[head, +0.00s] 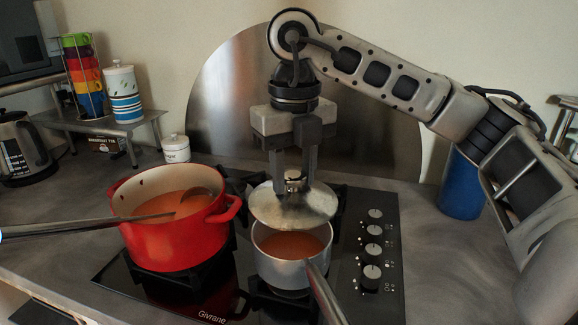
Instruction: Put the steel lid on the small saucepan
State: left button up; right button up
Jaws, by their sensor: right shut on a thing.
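My right gripper (294,180) comes down from above and is shut on the knob of the steel lid (293,210). The lid is round and shiny and hangs slightly tilted over the back part of the small saucepan (290,270). The saucepan is grey metal, stands on the hob and holds orange-red soup. The front of its opening is uncovered, and the lid hides its back rim. I cannot tell whether the lid touches the rim. The saucepan's handle (325,297) points toward the front right. My left gripper is not in view.
A red pot (175,240) with soup and a ladle (195,200) stands left of the saucepan on the black hob (340,290). Control knobs (373,245) line its right side. A blue container (461,188) stands behind my right arm. A kettle (22,150) is far left.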

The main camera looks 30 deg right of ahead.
aim_at(293, 197)
jog(key=shift+w+f+b, duration=0.1)
jog(key=shift+f+b, duration=1.6)
jog(key=shift+f, duration=0.85)
pick_arm(q)
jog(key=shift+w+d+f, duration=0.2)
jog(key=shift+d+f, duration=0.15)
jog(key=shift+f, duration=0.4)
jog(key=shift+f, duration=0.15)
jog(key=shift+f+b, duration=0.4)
jog(key=shift+b, duration=0.1)
pick_arm(e)
jog(key=shift+f, duration=0.5)
jog(key=o, duration=1.3)
